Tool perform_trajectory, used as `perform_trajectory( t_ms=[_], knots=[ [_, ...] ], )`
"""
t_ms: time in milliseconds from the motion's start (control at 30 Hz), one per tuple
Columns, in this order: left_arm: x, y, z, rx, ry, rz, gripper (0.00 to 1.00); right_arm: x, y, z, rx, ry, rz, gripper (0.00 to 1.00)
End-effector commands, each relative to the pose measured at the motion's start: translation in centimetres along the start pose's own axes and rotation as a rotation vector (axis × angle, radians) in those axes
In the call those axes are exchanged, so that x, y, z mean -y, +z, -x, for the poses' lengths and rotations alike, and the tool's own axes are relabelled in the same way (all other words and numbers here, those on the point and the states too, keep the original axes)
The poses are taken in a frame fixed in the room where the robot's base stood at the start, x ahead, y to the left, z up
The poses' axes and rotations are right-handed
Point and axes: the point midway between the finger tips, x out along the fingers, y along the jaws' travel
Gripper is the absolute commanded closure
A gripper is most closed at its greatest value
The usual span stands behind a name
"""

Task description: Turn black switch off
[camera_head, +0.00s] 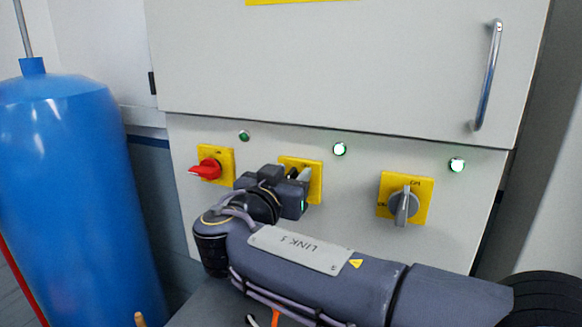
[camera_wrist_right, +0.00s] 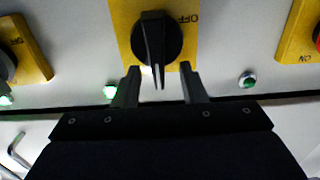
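The black switch (camera_wrist_right: 155,38) is a round knob with a raised handle on a yellow plate, seen in the right wrist view. Its handle points down in that view, and an "OFF" mark shows beside it. My right gripper (camera_wrist_right: 158,70) is open, with one finger on each side of the handle's lower part; I see gaps on both sides. In the head view my right gripper (camera_head: 298,183) is in front of the middle yellow plate (camera_head: 316,185) and hides most of the black switch. My left gripper is not in view.
A red switch (camera_head: 206,169) is on the left and a grey switch (camera_head: 404,205) on the right of the panel. The lamps above the middle (camera_head: 340,149) and right (camera_head: 457,165) switches are lit; the left lamp (camera_head: 244,135) is dim. A blue cylinder (camera_head: 75,190) stands left.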

Motion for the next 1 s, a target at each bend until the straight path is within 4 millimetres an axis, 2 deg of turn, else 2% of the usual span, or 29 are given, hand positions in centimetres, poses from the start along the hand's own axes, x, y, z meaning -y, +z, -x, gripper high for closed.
perform_trajectory(
  t_ms=[333,600,633,1000],
  knots=[
    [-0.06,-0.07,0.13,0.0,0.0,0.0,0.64,-0.02,0.05,-0.5,0.0,0.0,0.0,0.63],
    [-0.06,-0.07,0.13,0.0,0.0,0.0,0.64,-0.02,0.09,-0.49,0.001,0.0,0.001,0.98],
    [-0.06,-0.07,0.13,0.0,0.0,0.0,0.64,-0.02,0.1,-0.49,0.001,0.0,0.001,1.0],
    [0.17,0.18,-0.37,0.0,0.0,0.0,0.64,0.14,0.47,-0.47,0.005,0.0,0.048,1.0]
  ],
)
